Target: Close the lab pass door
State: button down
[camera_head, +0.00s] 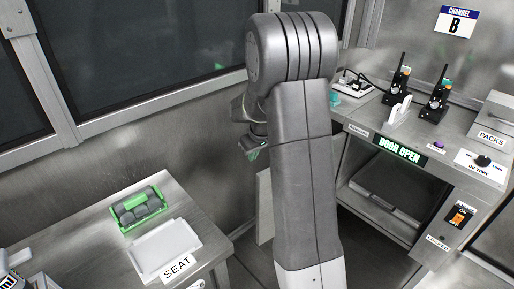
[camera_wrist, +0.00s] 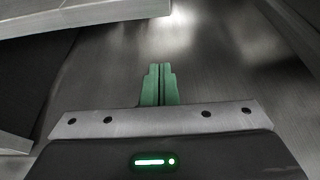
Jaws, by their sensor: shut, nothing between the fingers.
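A lit green sign (camera_head: 402,151) on the front edge of the right counter reads DOOR OPEN. Below it is an open compartment with a shelf (camera_head: 385,205). A pale upright panel (camera_head: 265,205) stands partly behind my arm; I cannot tell whether it is the pass door. My gripper (camera_head: 251,154) is left of my arm, above the gap between the bench and the counter, mostly hidden by the arm. In the wrist view its green fingers (camera_wrist: 160,84) are together and empty, with a grey metal surface beyond them. I see no contact.
The left bench (camera_head: 90,235) holds a green tray (camera_head: 140,208) of grey cylinders and a white SEAT tray (camera_head: 165,248). The right counter carries two radios (camera_head: 398,82) (camera_head: 437,103) and a PACKS box (camera_head: 495,120). A power switch (camera_head: 460,214) is on its front. In the wrist view, pale edges (camera_wrist: 80,14) border the upper left.

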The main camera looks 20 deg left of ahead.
jog(key=shift+s+d+f, duration=0.4)
jog(key=shift+d+f, duration=0.3)
jog(key=shift+f, duration=0.05)
jog(key=shift+s+d+f, duration=0.35)
jog(key=shift+d+f, duration=0.3)
jog(key=shift+f, duration=0.1)
